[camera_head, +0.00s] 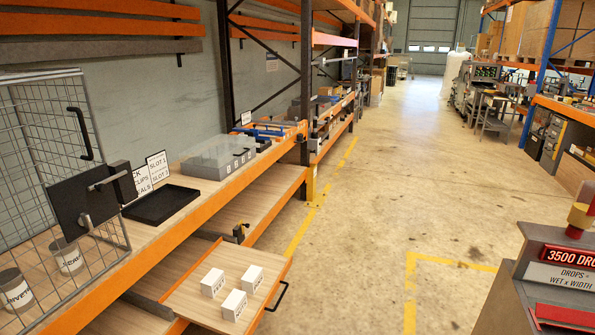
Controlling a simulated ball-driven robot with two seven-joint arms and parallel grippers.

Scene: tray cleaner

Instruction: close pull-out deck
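The pull-out deck (197,309) is a wooden board below the bench top at the lower centre. It sticks out from the shelf bay into the aisle. An orange strip (277,285) runs along its outer edge, with a black bar handle (278,297) on it. Three white labelled boxes stand upright on the deck: one at the left (213,282), one at the right (251,278) and one in front (234,305). The deck's lower left part runs out of the picture or behind the orange bench edge. Neither of my grippers is in view.
The orange-edged bench (170,232) holds a black tray (160,204), a clear-lidded box (220,156) and labelled cans (66,256). A wire mesh door (25,190) stands at the left. A red-signed machine (545,280) is at the lower right. The concrete aisle between is clear.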

